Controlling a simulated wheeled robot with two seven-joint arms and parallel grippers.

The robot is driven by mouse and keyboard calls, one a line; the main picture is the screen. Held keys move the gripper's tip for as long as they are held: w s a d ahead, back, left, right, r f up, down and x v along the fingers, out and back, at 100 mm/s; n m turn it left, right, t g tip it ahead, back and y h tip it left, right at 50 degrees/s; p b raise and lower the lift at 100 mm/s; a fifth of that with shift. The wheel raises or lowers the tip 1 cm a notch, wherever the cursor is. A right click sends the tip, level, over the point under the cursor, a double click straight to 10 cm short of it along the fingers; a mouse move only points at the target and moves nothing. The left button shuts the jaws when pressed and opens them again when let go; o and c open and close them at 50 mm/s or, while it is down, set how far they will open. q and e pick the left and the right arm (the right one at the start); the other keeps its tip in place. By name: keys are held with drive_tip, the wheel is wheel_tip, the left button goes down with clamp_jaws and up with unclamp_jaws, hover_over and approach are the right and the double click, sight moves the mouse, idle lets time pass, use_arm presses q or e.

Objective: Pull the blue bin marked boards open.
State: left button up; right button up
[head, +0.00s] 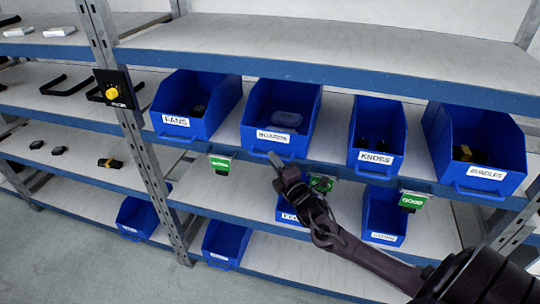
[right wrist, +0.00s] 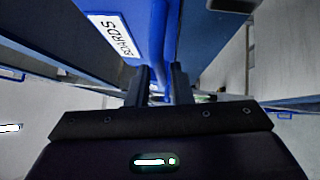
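The blue bin marked BOARDS (head: 282,114) stands on the middle shelf, second from the left in its row, with a pale item inside. Its white label faces out above a front handle lip. In the right wrist view the bin's label (right wrist: 114,35) is close, at the upper left. My right gripper (head: 277,164) is at the front lip, just below the label. In the right wrist view its two fingers (right wrist: 163,75) stand on either side of a blue part of the bin. Whether they press on it is not clear. My left gripper is out of view.
Blue bins marked FANS (head: 197,104), KNOBS (head: 376,134) and BUNDLES (head: 474,147) share the shelf. Green tags (head: 219,165) hang from its edge. More blue bins (head: 226,243) stand on lower shelves. A metal post (head: 140,135) with a yellow button (head: 112,93) is at the left.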

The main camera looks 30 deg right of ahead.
drive_tip(key=shift+w+d+r, duration=0.1)
drive_tip(key=shift+w+r, duration=0.05)
drive_tip(key=shift+w, duration=0.9)
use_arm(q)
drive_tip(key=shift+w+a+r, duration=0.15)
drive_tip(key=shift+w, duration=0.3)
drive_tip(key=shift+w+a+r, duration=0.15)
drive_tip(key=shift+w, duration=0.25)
use_arm(e)
drive_tip(key=c, duration=0.4)
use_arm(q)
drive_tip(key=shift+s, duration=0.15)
use_arm(e)
clamp_jaws()
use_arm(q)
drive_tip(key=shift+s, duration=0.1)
